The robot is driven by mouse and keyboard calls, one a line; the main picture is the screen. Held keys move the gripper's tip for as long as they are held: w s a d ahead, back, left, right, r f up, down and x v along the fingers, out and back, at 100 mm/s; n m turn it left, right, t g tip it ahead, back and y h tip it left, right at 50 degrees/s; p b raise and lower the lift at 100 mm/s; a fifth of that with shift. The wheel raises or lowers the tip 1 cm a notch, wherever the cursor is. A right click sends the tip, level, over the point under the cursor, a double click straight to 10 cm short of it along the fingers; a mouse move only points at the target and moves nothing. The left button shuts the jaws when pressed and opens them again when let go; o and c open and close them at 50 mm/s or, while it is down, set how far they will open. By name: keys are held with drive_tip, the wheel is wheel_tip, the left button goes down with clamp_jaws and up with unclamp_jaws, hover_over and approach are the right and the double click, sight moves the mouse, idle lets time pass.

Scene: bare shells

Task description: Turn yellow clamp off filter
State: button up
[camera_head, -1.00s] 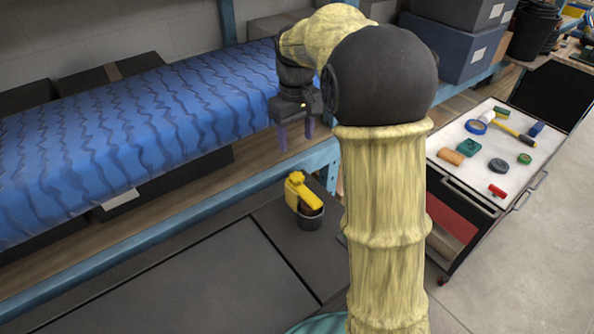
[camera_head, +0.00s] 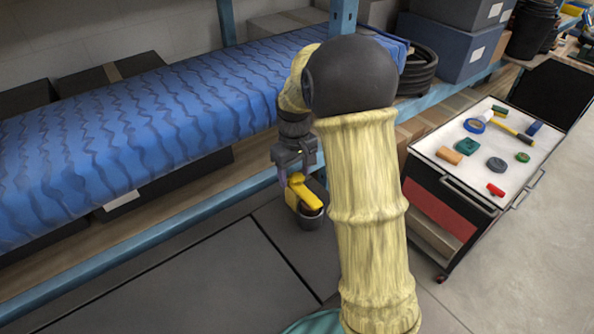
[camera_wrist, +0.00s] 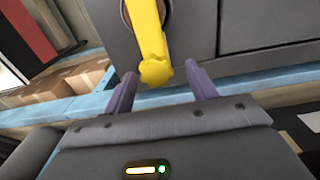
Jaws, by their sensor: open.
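The yellow clamp (camera_head: 303,191) sits on top of a dark round cup-like body, the filter (camera_head: 310,217), on the dark grey surface. In the wrist view the yellow clamp (camera_wrist: 150,45) comes down from the top edge, its knobbed end lying between the two purple fingers. A little of the dark round filter's rim shows behind it. My gripper (camera_wrist: 160,88) is open, with one finger on each side of the clamp's end and visible gaps. In the head view my gripper (camera_head: 283,178) is just above and behind the clamp, and its fingers are partly hidden.
A blue shelf beam (camera_head: 180,215) runs close behind the clamp. A blue wavy-patterned roll (camera_head: 130,125) lies on the shelf. A tool cart (camera_head: 480,150) with several small items stands at right. The dark surface (camera_head: 190,280) left of the filter is clear.

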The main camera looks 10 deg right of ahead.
drive_tip(key=shift+d, duration=0.3)
clamp_jaws()
